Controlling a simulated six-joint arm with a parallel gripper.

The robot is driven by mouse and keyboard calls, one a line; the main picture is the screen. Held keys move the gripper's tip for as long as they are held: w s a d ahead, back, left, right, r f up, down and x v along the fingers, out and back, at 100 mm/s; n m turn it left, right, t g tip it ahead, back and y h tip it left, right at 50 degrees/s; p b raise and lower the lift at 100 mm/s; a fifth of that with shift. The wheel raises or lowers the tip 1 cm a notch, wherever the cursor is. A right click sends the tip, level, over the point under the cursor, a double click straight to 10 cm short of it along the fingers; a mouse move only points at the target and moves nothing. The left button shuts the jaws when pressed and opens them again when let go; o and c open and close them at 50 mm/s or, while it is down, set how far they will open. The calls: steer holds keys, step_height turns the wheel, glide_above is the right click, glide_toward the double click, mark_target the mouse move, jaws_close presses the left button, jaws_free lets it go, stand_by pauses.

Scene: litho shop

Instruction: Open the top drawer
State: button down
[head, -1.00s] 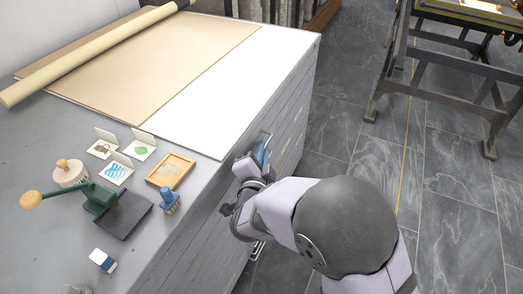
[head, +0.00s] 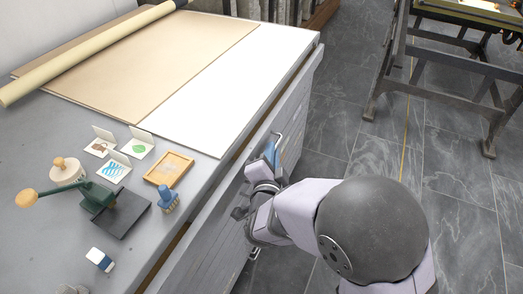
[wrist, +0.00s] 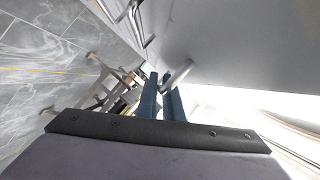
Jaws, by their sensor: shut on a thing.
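The top drawer (head: 208,232) of the grey flat-file cabinet stands partly out, with a narrow gap between its front and the worktop edge. Its metal bar handle (head: 278,141) shows beside my blue fingertips. My gripper (head: 270,154) is shut on this handle at the cabinet's front. In the wrist view, the two blue fingers of my gripper (wrist: 161,88) close around the bar handle (wrist: 179,74), which stands out from the grey drawer front (wrist: 235,45). My wrist and arm hide part of the drawer front in the head view.
The worktop (head: 50,225) holds a white sheet, brown board, paper roll, small cards, a wooden tray (head: 168,169), a blue-handled tool and a green press (head: 98,197). A trestle stand (head: 440,60) is at the back right. The tiled floor between is clear.

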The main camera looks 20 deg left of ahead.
steer(key=d+b, duration=0.1)
steer(key=d, duration=0.9)
steer(key=shift+b, duration=0.4)
steer(key=c, duration=2.2)
jaws_free()
steer(key=shift+a, duration=0.1)
step_height(320, 180, up, 10)
steer(key=p, duration=0.3)
steer(key=shift+r+p, duration=0.1)
steer(key=shift+p, duration=0.25)
